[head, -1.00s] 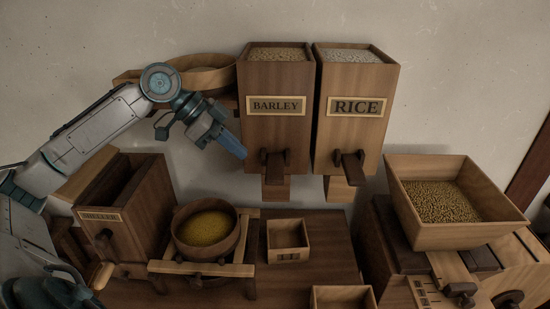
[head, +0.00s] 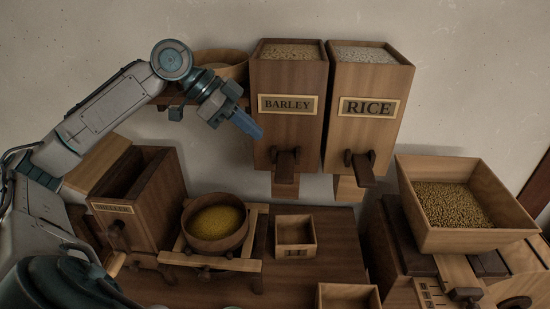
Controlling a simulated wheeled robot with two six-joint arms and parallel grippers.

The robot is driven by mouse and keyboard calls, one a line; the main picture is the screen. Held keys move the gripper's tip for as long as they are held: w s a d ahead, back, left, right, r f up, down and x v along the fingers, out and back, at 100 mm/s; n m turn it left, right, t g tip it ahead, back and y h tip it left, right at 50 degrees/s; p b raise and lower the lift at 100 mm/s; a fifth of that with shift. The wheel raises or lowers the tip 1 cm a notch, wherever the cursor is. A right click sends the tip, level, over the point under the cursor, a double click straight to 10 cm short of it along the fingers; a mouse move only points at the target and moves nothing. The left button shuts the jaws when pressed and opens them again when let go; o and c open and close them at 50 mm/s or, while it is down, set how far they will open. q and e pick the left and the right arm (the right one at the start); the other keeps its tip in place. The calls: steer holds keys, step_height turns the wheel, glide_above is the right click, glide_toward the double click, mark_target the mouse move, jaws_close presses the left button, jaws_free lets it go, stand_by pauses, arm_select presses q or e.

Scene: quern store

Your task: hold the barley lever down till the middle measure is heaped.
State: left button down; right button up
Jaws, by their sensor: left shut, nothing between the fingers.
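The barley bin (head: 288,130) hangs on the wall with its labelled front towards me. Its dark wooden lever (head: 286,158) sticks out low on the front, above a short spout (head: 285,187). My left gripper (head: 258,133) is shut and empty, with blue fingers pointing down and right. Its tips are at the bin's left edge, above and left of the lever and apart from it. A small square measure (head: 295,238) with marks on its front stands below the barley spout and looks empty. A second measure (head: 348,295) is cut off by the bottom edge. My right gripper is out of view.
The rice bin (head: 366,130) with its own lever (head: 361,167) is close on the right. A bowl of yellow grain (head: 216,222) sits in a wooden frame at left. A hopper of grain (head: 470,236) stands at right. A shelf bowl (head: 232,64) is behind my left arm.

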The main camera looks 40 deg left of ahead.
mark_target(289, 175)
arm_select(q)
steer(key=p+x, duration=0.1)
steer(key=x, duration=0.2)
steer(key=p+x, duration=0.1)
steer(key=x, duration=0.2)
steer(key=a+f+p+x, duration=0.1)
steer(key=p+x, duration=0.1)
steer(key=shift+s+d+f, duration=0.1)
steer(key=shift+d+f, duration=0.1)
steer(key=shift+f, duration=1)
